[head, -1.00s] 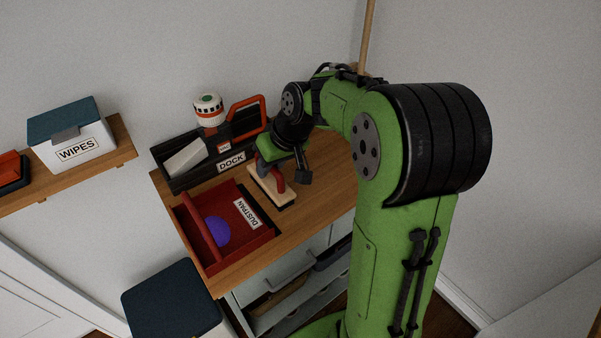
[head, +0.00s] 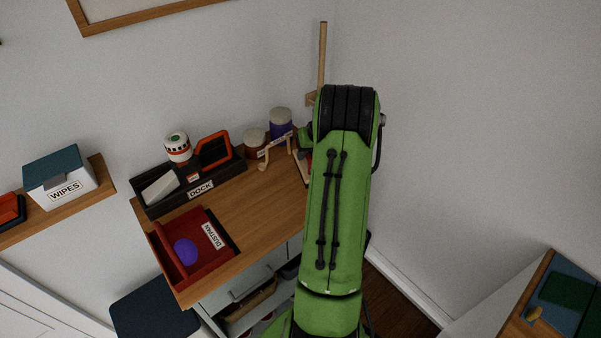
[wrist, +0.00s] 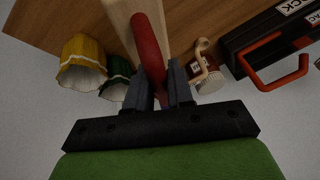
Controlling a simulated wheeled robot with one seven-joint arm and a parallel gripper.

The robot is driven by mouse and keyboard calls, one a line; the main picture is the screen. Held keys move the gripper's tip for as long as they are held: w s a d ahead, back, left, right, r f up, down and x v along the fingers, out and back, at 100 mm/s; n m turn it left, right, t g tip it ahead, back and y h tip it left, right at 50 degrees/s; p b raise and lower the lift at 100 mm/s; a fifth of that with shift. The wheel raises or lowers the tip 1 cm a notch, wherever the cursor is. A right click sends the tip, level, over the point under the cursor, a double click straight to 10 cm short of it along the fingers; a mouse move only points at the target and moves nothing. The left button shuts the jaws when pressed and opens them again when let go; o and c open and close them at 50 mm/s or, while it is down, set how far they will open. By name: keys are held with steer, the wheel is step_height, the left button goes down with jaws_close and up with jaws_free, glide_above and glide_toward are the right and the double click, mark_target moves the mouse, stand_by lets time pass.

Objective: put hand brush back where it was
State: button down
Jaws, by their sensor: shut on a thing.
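The hand brush has a red handle (wrist: 148,42) and a pale wooden block (wrist: 122,14). My gripper (wrist: 162,88) is shut on the handle in the wrist view, with the brush stretching away over the wooden desk top. The bristles are hidden, and I cannot tell whether the brush touches the desk. In the head view my arm hides most of the gripper; a sliver of the brush (head: 301,168) shows at the arm's left edge, at the desk's right end. The red dustpan tray (head: 167,236) sits at the desk's front left, with a purple ball (head: 185,252) inside.
A black dock (head: 150,211) stands behind the dustpan; its orange handle (wrist: 262,82) shows in the wrist view. Jars (head: 255,139) and a pale hooked piece (head: 264,163) are right of it. Yellow (wrist: 82,62) and green (wrist: 115,76) fluted items are near my gripper. The desk's middle is clear.

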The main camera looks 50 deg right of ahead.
mark_target(306, 161)
steer(key=shift+d+f+b, duration=0.1)
steer(key=shift+f+b, duration=0.25)
steer(key=shift+f, duration=2.85)
steer(key=c, duration=1)
jaws_free()
steer(key=shift+r, duration=0.1)
